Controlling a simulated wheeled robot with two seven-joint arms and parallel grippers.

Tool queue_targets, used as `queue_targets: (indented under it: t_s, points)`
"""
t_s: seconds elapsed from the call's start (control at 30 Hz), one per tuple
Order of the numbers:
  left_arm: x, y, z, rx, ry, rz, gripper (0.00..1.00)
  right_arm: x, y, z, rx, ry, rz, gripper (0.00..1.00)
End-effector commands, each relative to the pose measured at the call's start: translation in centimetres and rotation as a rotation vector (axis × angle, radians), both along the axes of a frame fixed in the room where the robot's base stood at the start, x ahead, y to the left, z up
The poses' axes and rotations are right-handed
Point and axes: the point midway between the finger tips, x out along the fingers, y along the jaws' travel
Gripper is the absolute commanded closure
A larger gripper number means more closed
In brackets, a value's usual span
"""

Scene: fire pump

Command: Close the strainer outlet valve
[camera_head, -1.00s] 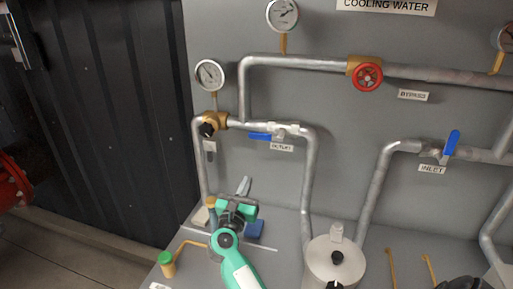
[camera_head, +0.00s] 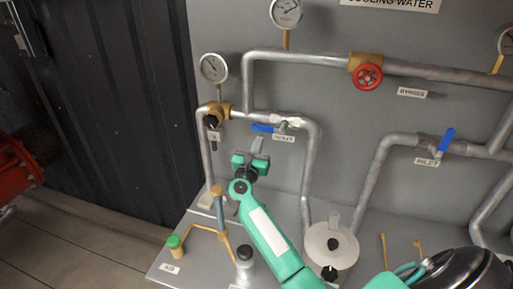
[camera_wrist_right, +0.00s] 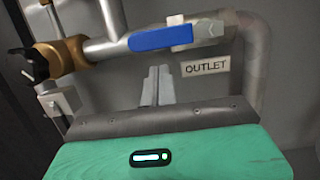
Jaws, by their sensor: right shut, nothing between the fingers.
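The outlet valve's blue lever (camera_head: 262,128) lies along the horizontal pipe, pointing left from the valve body (camera_head: 287,122), above the OUTLET label (camera_head: 284,139). In the right wrist view the lever (camera_wrist_right: 161,37) is large and nearly level, with the OUTLET label (camera_wrist_right: 206,66) below its right end. My right gripper (camera_head: 258,144) is shut and empty, just below the lever. Its grey fingertips (camera_wrist_right: 158,72) point up towards the lever in the wrist view, with a gap visible between. My left gripper is not in view.
A brass fitting with a black knob (camera_head: 213,117) and a gauge (camera_head: 214,67) sit left of the lever. The inlet's blue lever (camera_head: 447,139) and red bypass wheel (camera_head: 368,77) are to the right.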

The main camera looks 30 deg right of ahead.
Motion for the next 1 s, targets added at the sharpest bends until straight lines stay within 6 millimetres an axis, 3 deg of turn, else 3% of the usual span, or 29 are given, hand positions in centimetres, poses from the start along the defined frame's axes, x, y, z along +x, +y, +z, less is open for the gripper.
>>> queue_targets:
  t_s: [0.13, 0.57, 1.0]
  points:
    - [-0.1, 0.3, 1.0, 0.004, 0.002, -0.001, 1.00, 0.0, 0.0, 1.1, -0.001, 0.001, 0.000, 1.00]
    - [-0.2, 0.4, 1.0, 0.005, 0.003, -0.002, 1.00, 0.0, 0.1, 1.3, 0.001, 0.001, 0.000, 1.00]
    - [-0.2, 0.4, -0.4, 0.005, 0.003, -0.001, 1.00, 0.1, -0.1, 1.6, 0.040, -0.047, 0.000, 1.00]
